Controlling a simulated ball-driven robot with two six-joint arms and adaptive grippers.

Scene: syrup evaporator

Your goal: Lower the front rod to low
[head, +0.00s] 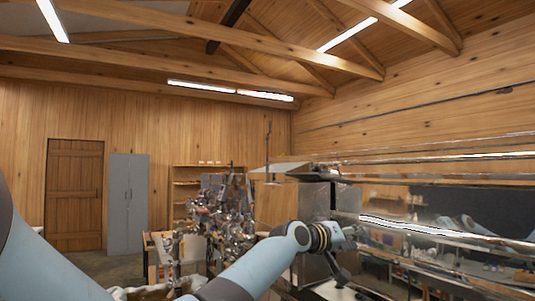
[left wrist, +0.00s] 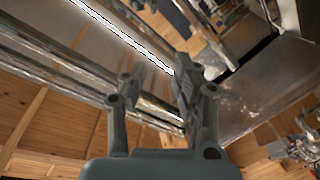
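Several long shiny metal rods (head: 450,157) run along the evaporator at the right of the head view; I cannot tell which is the front rod. In the left wrist view, chrome rods (left wrist: 60,62) slant down from upper left behind my fingers. My left gripper (head: 345,268) is beside the evaporator's near end in the head view. In the left wrist view its two fingers (left wrist: 158,92) stand apart, with rods crossing the picture behind them. I cannot tell whether a finger touches a rod. My right gripper is in neither view.
The evaporator's shiny side panel (head: 460,208) fills the right and reflects my arm. A metal box (head: 313,205) stands just behind my left wrist. Cluttered metal equipment (head: 222,210) stands left of it. A grey cabinet (head: 128,203) and wooden door (head: 74,195) are far back.

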